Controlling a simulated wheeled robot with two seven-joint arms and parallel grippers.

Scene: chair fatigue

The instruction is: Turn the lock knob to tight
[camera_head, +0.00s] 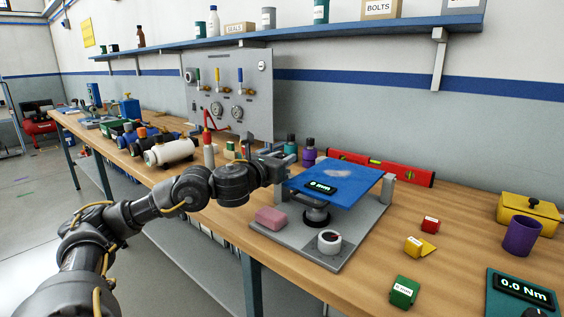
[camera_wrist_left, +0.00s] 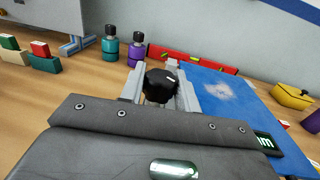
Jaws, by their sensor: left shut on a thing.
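The black lock knob (camera_wrist_left: 161,85) shows in the left wrist view, with a short white mark on its top. My left gripper (camera_head: 283,163) is at the back left corner of the blue plate, and its fingers (camera_wrist_left: 159,82) are shut on the knob from both sides. In the head view the gripper hides the knob. The blue plate (camera_head: 345,178) sits on a black post above a grey base (camera_head: 361,232) and carries a small display (camera_head: 319,187) reading in mm. I cannot tell from the mark whether the knob is tight. My right gripper is not in view.
A red level (camera_head: 404,173) and purple bottle (camera_head: 309,153) stand behind. Coloured blocks (camera_head: 404,291), a yellow box (camera_head: 529,212) and a purple cup (camera_head: 521,236) are to the right.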

